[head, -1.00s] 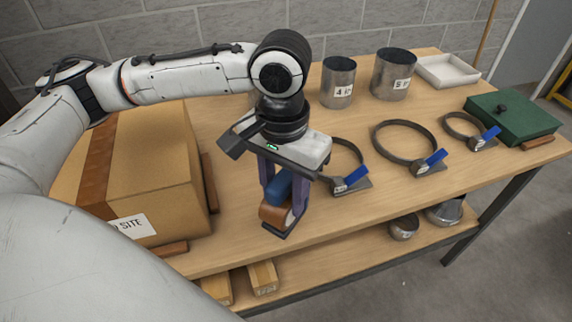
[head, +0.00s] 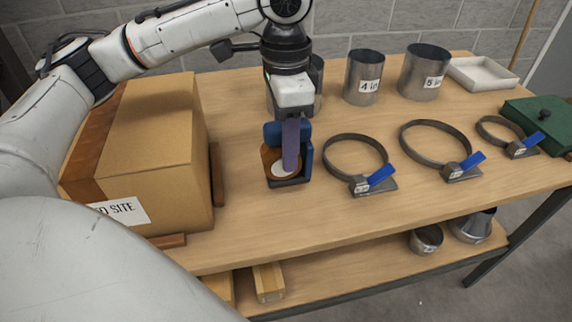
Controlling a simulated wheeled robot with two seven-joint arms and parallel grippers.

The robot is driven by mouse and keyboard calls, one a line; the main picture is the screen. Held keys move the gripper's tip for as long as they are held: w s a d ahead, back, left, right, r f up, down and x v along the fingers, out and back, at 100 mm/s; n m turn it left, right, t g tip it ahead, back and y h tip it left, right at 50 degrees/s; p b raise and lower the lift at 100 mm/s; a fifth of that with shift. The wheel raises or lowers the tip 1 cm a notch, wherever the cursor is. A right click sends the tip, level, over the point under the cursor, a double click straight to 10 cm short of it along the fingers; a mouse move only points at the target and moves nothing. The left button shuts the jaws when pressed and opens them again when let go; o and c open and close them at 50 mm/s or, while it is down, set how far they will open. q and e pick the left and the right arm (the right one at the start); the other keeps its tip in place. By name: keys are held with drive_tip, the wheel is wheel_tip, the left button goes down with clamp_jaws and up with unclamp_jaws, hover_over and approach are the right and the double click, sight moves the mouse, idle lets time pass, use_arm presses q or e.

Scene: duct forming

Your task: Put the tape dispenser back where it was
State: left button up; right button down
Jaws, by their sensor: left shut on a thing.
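The tape dispenser (head: 303,166) is blue and dark with a brown tape roll that has a pale centre. It is upright at or just above the table, between the cardboard box and the nearest ring clamp. I cannot tell whether its base touches the wood. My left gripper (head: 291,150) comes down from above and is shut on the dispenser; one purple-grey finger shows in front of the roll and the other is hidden. My right gripper is not in view.
A cardboard box (head: 155,150) stands at left, with wooden strips beside it. Ring clamps with blue handles (head: 355,152) lie to the right. Metal cylinders (head: 364,80) and a white tray (head: 482,73) stand behind. A green case (head: 537,120) is at far right. The table's front strip is clear.

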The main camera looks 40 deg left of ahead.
use_arm(q)
wheel_tip(320, 180, down, 4)
drive_tip(key=shift+f, duration=0.1)
idle(0.4)
drive_tip(key=o, duration=1.1)
drive_tip(key=shift+f, duration=0.1)
drive_tip(key=shift+c, duration=0.2)
wheel_tip(320, 180, up, 12)
drive_tip(key=shift+r+p, duration=0.15)
drive_tip(key=shift+p, duration=0.55)
